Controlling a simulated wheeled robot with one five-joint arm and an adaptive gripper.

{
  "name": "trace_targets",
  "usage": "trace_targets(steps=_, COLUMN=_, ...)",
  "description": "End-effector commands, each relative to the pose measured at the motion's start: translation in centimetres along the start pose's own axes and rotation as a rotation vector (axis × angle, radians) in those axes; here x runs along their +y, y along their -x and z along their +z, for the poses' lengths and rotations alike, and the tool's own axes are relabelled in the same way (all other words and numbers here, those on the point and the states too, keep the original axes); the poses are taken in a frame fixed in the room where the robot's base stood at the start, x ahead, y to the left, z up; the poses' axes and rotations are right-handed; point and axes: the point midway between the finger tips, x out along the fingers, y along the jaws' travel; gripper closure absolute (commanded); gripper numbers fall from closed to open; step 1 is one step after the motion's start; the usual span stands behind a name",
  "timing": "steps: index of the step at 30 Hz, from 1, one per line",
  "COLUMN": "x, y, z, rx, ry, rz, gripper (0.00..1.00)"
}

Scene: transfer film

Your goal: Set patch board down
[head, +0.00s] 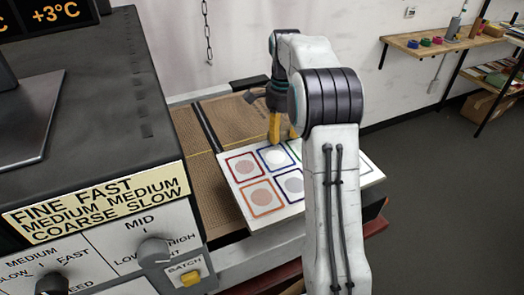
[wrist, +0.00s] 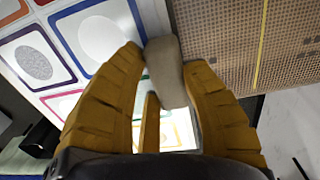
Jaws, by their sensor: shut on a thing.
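The patch board (head: 290,209) is a white panel with several coloured square outlines, some around grey, white or reddish discs. It lies about flat over the near right part of the brown mesh belt; I cannot tell whether it touches the belt. My gripper (head: 283,128) points down at the board's far edge, with yellow fingers. In the wrist view the fingers close around a beige grip piece (wrist: 165,72) at the board's edge. The board's white face (wrist: 28,12) also shows there. My arm hides the board's right middle part.
The mesh belt (head: 205,140) has a yellow line (head: 208,152) across it. A grey machine (head: 105,85) with knobs stands close on the left. A wooden shelf (head: 405,42) with small coloured items is at the back right. The floor at right is clear.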

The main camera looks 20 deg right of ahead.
Motion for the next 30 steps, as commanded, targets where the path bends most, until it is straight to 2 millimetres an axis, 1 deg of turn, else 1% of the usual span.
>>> trace_targets(steps=4, x=-2.2, y=-0.8, z=0.6, rx=0.0, ry=0.004, rz=0.004, gripper=0.95)
trace_targets(steps=9, x=-5.0, y=-2.3, z=1.1, rx=0.0, ry=0.003, rz=0.004, gripper=0.95)
trace_targets(steps=18, x=-8.8, y=-4.5, z=1.9, rx=0.002, ry=0.003, rz=0.002, gripper=0.95)
trace_targets(steps=24, x=-10.1, y=-5.5, z=2.1, rx=0.002, ry=0.001, rz=0.001, gripper=0.95)
trace_targets(steps=30, x=-10.6, y=-6.0, z=2.2, rx=0.002, ry=0.001, rz=0.0, gripper=0.95)
